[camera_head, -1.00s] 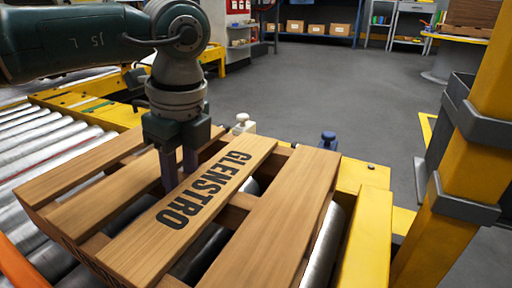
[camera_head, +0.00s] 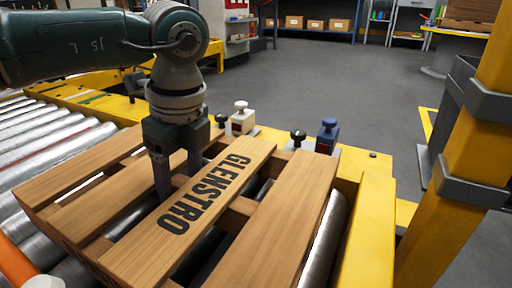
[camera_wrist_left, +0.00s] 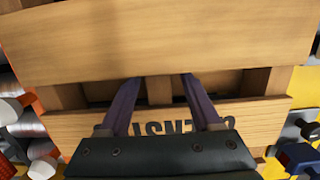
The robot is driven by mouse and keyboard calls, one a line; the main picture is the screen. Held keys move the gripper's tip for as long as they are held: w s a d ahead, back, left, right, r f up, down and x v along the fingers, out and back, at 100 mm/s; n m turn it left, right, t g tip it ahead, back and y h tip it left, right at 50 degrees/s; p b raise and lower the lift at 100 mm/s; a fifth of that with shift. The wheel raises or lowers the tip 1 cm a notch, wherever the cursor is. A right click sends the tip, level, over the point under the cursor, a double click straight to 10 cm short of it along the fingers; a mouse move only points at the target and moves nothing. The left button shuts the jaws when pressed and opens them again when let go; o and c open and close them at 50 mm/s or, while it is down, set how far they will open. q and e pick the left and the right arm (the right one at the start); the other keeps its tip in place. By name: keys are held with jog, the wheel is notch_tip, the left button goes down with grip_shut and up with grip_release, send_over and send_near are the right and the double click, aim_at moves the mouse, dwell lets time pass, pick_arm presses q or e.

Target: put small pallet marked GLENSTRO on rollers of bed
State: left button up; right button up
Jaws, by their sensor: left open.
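The small wooden pallet marked GLENSTRO (camera_head: 130,262) lies slatted side up over the metal rollers (camera_head: 45,138) of the bed, in the lower middle of the head view. Rollers show through its gaps and past its right side. Its underside is hidden, so full contact cannot be told. My left gripper (camera_head: 178,180) points down with its fingers spread, reaching into the gap beside the lettered slat. In the wrist view my left gripper (camera_wrist_left: 160,82) straddles a wooden piece under the pallet slats (camera_wrist_left: 150,45). My right gripper is not in view.
A white knobbed block (camera_head: 242,122) and a blue one (camera_head: 327,138) stand at the bed's far edge, just beyond the pallet. A yellow post (camera_head: 455,190) rises at right. An orange bar (camera_head: 14,262) is at lower left. Open grey floor (camera_head: 330,75) lies beyond.

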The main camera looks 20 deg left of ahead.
pick_arm(q)
notch_tip(320, 180, up, 12)
jog(key=d+p, duration=0.1)
jog(key=p, duration=0.7)
jog(key=shift+d, duration=0.4)
